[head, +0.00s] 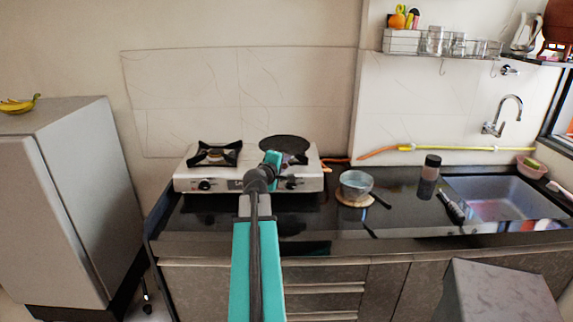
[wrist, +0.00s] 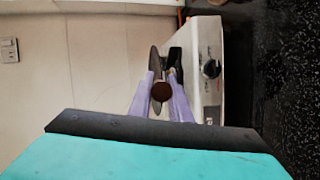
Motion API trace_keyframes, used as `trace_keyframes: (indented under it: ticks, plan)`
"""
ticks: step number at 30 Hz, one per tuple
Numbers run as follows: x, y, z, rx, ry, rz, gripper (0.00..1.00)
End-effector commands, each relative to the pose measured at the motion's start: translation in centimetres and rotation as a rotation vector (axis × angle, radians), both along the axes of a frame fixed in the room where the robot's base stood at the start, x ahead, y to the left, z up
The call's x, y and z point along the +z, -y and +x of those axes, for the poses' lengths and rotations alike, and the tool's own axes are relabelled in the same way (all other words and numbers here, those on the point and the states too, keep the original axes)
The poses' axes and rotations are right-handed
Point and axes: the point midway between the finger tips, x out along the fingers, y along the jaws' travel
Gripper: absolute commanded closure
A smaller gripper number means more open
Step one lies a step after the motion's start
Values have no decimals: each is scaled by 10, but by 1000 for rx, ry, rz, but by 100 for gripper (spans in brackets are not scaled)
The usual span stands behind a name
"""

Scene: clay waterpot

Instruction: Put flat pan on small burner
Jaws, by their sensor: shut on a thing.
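The flat pan (head: 285,143) is a dark round disc over the right-hand burner (head: 292,160) of the stove in the head view. In the wrist view the pan (wrist: 154,62) shows nearly edge-on beside the stove top, with its round brown handle end (wrist: 162,91) facing the camera. My gripper (wrist: 162,80) has its two purple fingers shut on the handle. In the head view my teal wrist hides the fingers and handle. I cannot tell whether the pan touches the burner. The left-hand burner (head: 213,154) is bare.
The white stove (head: 182,183) stands on the black counter (head: 330,215). A pot (head: 356,183) on a round mat, a dark bottle (head: 429,177) and the sink (head: 500,196) are to the right. The fridge (head: 75,200) is at left, and a tiled wall (head: 240,95) rises behind.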

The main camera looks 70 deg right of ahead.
Motion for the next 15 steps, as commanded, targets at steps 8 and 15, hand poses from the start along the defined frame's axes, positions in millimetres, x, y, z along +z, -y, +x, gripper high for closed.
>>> trace_keyframes:
  ticks: [8, 15]
  plan:
    - [2, 29, 7, 3, 1, -5, 100]
    - [0, 50, 12, 2, 2, -5, 100]
